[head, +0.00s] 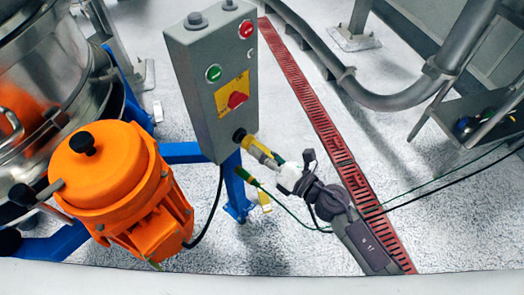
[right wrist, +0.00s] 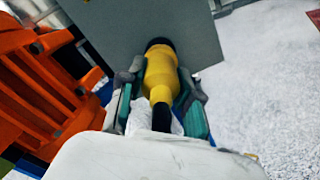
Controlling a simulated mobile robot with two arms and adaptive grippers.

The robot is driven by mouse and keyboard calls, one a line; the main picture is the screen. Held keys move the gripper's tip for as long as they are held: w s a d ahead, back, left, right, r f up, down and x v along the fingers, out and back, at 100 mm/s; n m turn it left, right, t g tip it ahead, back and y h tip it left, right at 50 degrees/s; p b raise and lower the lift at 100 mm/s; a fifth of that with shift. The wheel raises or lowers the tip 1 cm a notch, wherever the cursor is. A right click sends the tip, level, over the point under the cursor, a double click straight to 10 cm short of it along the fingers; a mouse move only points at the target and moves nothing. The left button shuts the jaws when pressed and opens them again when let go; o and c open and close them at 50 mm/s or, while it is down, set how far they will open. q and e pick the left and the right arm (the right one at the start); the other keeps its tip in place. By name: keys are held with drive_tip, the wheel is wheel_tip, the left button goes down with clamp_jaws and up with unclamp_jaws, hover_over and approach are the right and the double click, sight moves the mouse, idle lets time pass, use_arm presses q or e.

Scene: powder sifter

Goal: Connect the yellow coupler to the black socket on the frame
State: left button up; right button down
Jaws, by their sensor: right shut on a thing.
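My right gripper (head: 271,160) reaches in from the lower right in the head view and is shut on the yellow coupler (head: 256,147). In the right wrist view, the gripper's fingers (right wrist: 160,92) lie on both sides of the coupler (right wrist: 160,72), and a black cable runs from its near end. The coupler's far end is at the black socket (head: 239,135) low on the grey box's side. The socket shows as a dark ring (right wrist: 160,42) in the wrist view. The coupler looks lined up and touching; how deep it sits, I cannot tell. My left gripper is not in view.
The grey control box (head: 200,105) carries green and red buttons and a red knob on yellow. An orange motor (head: 115,185) and blue frame (head: 185,153) stand left. A red floor grate (head: 320,125) runs right.

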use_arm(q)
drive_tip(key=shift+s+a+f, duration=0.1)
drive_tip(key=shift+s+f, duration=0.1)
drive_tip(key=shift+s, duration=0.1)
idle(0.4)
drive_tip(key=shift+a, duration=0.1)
use_arm(e)
drive_tip(key=shift+w+a, duration=0.3)
drive_tip(key=shift+w+a, duration=0.25)
drive_tip(key=shift+a, duration=0.05)
drive_tip(key=c, duration=0.7)
unclamp_jaws()
drive_tip(key=shift+s, duration=0.1)
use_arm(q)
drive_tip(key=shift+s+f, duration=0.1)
use_arm(e)
drive_tip(key=v, duration=1.1)
drive_tip(key=shift+s+d, duration=0.2)
drive_tip(key=shift+d, duration=0.15)
